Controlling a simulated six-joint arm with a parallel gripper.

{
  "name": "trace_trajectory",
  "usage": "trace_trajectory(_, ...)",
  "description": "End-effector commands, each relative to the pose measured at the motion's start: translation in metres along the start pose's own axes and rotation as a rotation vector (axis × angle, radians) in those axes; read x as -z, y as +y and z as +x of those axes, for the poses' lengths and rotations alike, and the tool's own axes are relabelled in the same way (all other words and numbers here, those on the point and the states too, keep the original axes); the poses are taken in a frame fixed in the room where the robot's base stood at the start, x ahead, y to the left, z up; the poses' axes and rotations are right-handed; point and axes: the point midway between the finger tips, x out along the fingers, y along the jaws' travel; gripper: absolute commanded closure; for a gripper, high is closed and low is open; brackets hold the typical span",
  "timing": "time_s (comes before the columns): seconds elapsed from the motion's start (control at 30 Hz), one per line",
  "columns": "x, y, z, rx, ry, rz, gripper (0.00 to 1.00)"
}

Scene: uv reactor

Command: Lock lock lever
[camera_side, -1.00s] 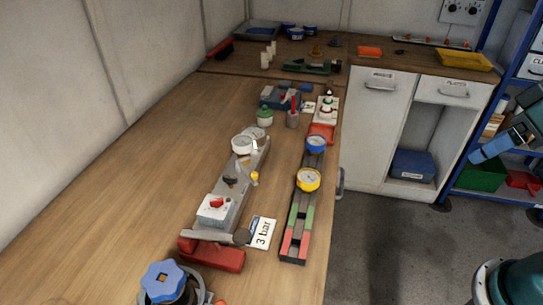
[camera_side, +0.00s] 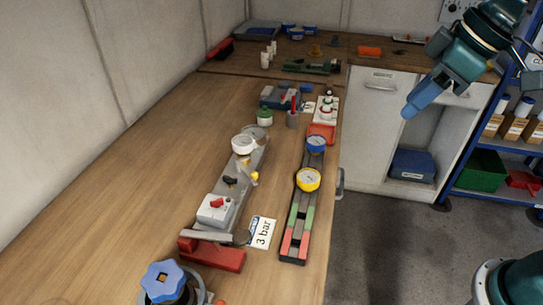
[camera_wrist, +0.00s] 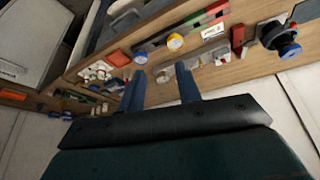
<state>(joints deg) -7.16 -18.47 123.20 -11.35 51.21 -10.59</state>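I cannot tell for sure which part is the lock lever. A grey bar with a dark round end (camera_side: 215,237) lies across the near end of a grey rail fixture, by a red block (camera_side: 214,256). The fixture carries a white box with a red knob (camera_side: 215,209), a small yellow-tipped handle (camera_side: 253,178) and a white round cap (camera_side: 243,144). The red block also shows in the wrist view (camera_wrist: 238,38). My gripper (camera_side: 409,112) is high at the right, beyond the bench edge and far from the fixture. In the wrist view its blue fingers (camera_wrist: 160,74) are apart and empty.
A black rail with yellow (camera_side: 308,180) and blue (camera_side: 316,144) gauges lies right of the fixture. A "3 bar" card (camera_side: 262,232) lies between them. A blue star knob (camera_side: 163,281) stands at the near edge. The bench's left part is clear.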

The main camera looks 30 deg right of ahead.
Motion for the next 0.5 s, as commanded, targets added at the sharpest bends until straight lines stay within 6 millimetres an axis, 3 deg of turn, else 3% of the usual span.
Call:
trace_trajectory(0.2, 0.051, -0.013, 0.025, 0.079, -0.017, -0.171, 0.66)
trace_trajectory(0.5, 0.11, -0.038, 0.069, 0.188, -0.027, -0.4, 0.66)
